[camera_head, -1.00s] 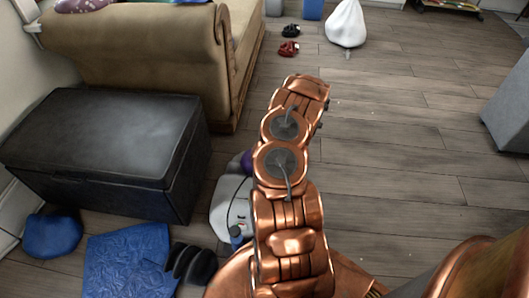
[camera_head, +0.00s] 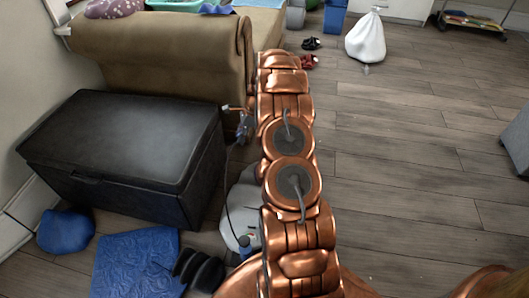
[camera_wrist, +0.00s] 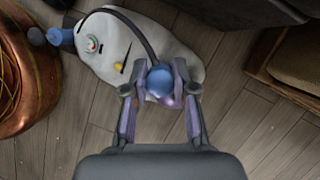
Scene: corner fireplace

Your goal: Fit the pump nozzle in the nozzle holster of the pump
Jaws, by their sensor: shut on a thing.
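The pump is a pale grey body with a small round gauge, standing on the floor, seen in the wrist view (camera_wrist: 112,45) and partly behind my arm in the head view (camera_head: 238,212). A dark hose rises from it to the blue pump nozzle (camera_wrist: 160,80). My gripper (camera_wrist: 161,96) is shut on the nozzle and holds it above the floor; in the wrist view it overlaps the pump's edge. Blue parts (camera_wrist: 54,36) stick out at the pump's far left end. I cannot tell which part is the nozzle holster.
A black chest (camera_head: 125,150) stands left of the pump, with a tan sofa (camera_head: 165,60) behind it. A blue mat (camera_head: 135,265), a blue cushion-like thing (camera_head: 65,231) and dark rounded things (camera_head: 198,270) lie in front.

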